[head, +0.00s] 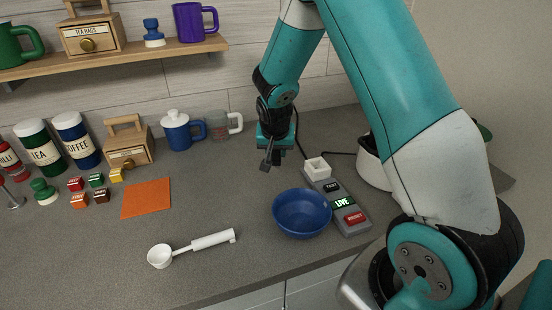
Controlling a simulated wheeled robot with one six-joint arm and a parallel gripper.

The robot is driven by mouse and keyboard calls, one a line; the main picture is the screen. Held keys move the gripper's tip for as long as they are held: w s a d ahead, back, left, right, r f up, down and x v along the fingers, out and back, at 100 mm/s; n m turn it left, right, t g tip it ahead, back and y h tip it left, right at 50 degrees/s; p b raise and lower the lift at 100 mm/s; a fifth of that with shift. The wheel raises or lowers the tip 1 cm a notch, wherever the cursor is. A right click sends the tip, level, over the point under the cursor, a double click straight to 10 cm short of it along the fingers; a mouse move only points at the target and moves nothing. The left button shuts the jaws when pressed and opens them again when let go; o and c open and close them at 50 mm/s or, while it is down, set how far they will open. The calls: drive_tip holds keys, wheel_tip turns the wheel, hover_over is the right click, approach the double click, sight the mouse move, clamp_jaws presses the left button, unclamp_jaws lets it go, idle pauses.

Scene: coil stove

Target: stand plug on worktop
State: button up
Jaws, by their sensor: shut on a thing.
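My gripper (268,158) is above the grey worktop (250,170), left of the socket strip. It is shut on a small dark thing, most likely the plug (265,166); the jaws hide most of it and its outline is unclear. A thin dark cable runs down behind my gripper towards the strip. The grey strip (343,207) has a white square socket (317,168) at its far end, which looks empty. It also carries a dark button, a lit green LIVE sign and a red button.
A blue bowl (302,212) stands left of the strip. A white scoop (192,248) lies at the front. An orange mat (146,198) and several small coloured blocks lie left. Canisters, a wooden box (127,143) and mugs line the wall. The middle worktop is clear.

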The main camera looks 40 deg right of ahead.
sight(276, 162)
drive_tip(key=shift+f+p, duration=0.3)
drive_tip(key=shift+f, duration=1.7)
drive_tip(key=shift+f, duration=0.15)
drive_tip(key=o, duration=0.9)
